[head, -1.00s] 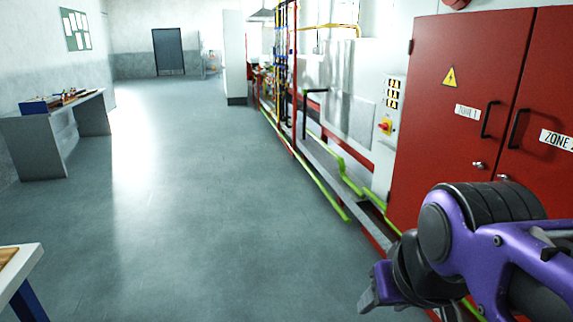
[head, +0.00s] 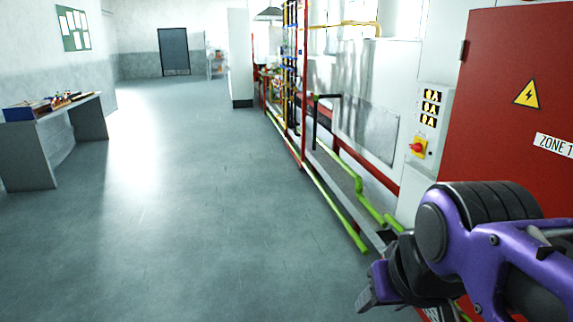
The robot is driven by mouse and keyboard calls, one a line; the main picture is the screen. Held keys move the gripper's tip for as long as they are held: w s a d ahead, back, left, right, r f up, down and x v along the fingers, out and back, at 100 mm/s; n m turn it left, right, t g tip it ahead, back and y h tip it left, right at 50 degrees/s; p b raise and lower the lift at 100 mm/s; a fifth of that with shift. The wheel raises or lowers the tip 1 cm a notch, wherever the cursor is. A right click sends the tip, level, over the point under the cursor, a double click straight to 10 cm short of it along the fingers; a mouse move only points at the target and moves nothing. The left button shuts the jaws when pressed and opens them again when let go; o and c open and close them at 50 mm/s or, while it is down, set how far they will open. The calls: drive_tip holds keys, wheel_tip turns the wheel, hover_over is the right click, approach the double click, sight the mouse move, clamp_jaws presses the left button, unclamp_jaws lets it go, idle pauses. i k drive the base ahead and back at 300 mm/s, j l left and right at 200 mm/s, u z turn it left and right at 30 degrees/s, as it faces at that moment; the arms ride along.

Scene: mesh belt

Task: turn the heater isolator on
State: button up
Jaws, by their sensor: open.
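A red rotary switch on a yellow plate, which looks like the isolator (head: 418,147), is on a pale panel (head: 430,107) on the right wall, below several black-and-yellow marked indicators or labels. No name on it is readable, and its setting is too small to tell. My gripper (head: 366,298) is at the lower right, below and left of the switch and well apart from it. It is open, and only part of it shows past my purple arm. I see nothing held in it.
Green pipes (head: 345,215) and a red frame run low along the right wall. A grey table (head: 35,155) with items stands at left. The grey floor (head: 200,200) between is clear.

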sight(417, 147)
drive_tip(key=i+z, duration=0.1)
drive_tip(key=i, duration=1.1)
drive_tip(key=i+z, duration=0.25)
drive_tip(key=i, duration=0.3)
drive_tip(key=i+j+z, duration=0.2)
drive_tip(key=i, duration=0.35)
